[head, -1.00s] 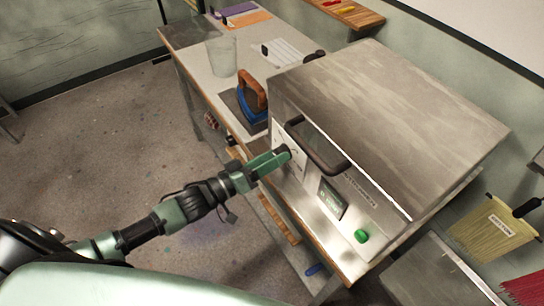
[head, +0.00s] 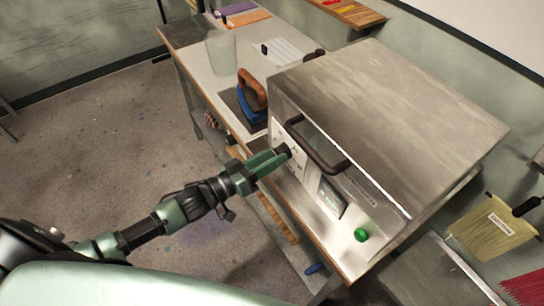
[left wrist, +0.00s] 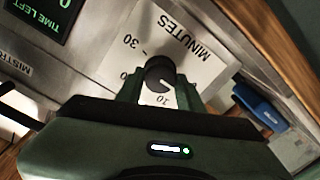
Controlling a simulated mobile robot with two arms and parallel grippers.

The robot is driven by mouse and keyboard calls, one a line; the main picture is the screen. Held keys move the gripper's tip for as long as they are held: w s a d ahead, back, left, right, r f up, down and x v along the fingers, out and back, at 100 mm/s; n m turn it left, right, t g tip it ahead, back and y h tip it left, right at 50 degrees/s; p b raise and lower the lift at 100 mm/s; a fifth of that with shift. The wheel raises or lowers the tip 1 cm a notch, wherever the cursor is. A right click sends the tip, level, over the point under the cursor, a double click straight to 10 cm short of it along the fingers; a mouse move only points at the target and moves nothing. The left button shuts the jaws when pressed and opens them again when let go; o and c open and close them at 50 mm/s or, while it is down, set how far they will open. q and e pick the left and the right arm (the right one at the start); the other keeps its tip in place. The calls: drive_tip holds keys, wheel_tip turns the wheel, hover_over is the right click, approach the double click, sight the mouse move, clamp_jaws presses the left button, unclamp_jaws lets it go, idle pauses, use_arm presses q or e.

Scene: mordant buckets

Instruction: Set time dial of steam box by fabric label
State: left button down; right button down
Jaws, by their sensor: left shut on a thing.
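The steam box (head: 400,110) is a large metal box on the table, with a dark bar handle (head: 318,152) on its front. My left gripper (head: 278,154) is at the left part of its front panel. In the left wrist view, its fingers (left wrist: 160,88) are shut on the black time dial (left wrist: 158,70), one finger on each side. The dial sits on a white plate (left wrist: 190,45) marked MINUTES, with 10 and 30 readable. The dial's white mark points near the 10. The display (left wrist: 40,12) reads TIME LEFT, with a 0 partly visible. My right gripper is not in view.
A green button (head: 361,235) is at the front panel's right end. A blue iron with a wooden handle (head: 252,90) stands left of the box. A clear beaker (head: 221,55) stands farther back. A yellowish fringed bundle (head: 490,235) at right carries a small label, too small to read.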

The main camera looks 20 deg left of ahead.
use_arm(q)
drive_tip(key=m, duration=0.6)
drive_tip(key=shift+m, duration=0.4)
drive_tip(key=m+b, duration=0.1)
drive_tip(key=m, duration=0.5)
drive_tip(key=shift+b, duration=0.3)
drive_tip(key=m+b, duration=0.1)
drive_tip(key=m, duration=0.3)
drive_tip(key=shift+f+h, duration=0.1)
drive_tip(key=shift+h, duration=0.3)
drive_tip(key=m+b, duration=0.1)
drive_tip(key=m, duration=0.2)
drive_tip(key=shift+g, duration=0.3)
drive_tip(key=m+b, duration=0.1)
drive_tip(key=m, duration=0.4)
drive_tip(key=shift+m+b, duration=0.4)
drive_tip(key=c, duration=0.9)
unclamp_jaws()
